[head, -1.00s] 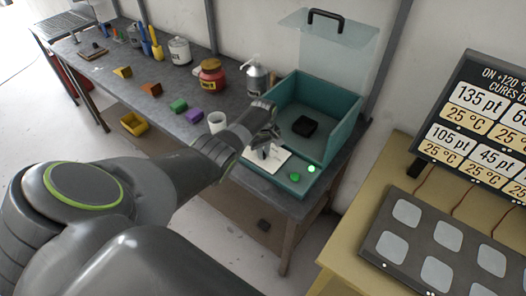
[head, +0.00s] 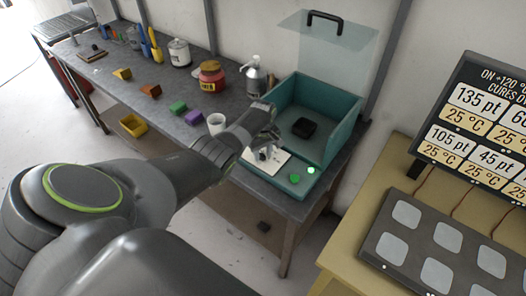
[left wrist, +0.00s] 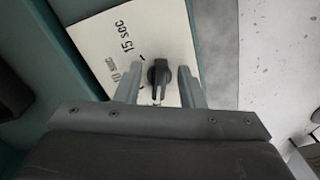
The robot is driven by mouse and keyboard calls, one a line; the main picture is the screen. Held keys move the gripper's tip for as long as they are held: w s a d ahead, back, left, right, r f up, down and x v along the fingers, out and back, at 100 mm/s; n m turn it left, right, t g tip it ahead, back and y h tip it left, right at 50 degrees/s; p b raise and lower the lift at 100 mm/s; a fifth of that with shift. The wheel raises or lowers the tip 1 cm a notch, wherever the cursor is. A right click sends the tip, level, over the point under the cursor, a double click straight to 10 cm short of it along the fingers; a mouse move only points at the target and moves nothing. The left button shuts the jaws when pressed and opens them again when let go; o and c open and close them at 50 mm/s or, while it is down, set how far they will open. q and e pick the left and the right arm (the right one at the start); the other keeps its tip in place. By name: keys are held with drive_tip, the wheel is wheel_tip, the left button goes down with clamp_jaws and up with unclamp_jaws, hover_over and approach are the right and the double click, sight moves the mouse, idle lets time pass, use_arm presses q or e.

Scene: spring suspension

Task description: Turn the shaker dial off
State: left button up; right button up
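The teal shaker box (head: 350,118) stands at the right end of the grey bench, with a clear lid (head: 335,52) raised above it and a black block (head: 304,127) inside. A white dial plate (head: 280,158) is on its front ledge, and it also shows in the left wrist view (left wrist: 98,45) with "15 sec" printed on it. The black dial (left wrist: 158,74) lies between the fingers of my left gripper (left wrist: 159,84), with a small gap on each side. That gripper (head: 266,153) is open. My right gripper is out of view.
A yellow table (head: 345,250) with a dark pad panel (head: 437,245) is at the right.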

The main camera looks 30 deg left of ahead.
sight(263, 155)
use_arm(q)
drive_tip(key=shift+r+b, duration=0.35)
drive_tip(key=shift+r, duration=0.85)
wheel_tip(263, 155, up, 15)
drive_tip(key=b, duration=0.2)
drive_tip(key=shift+b, duration=0.3)
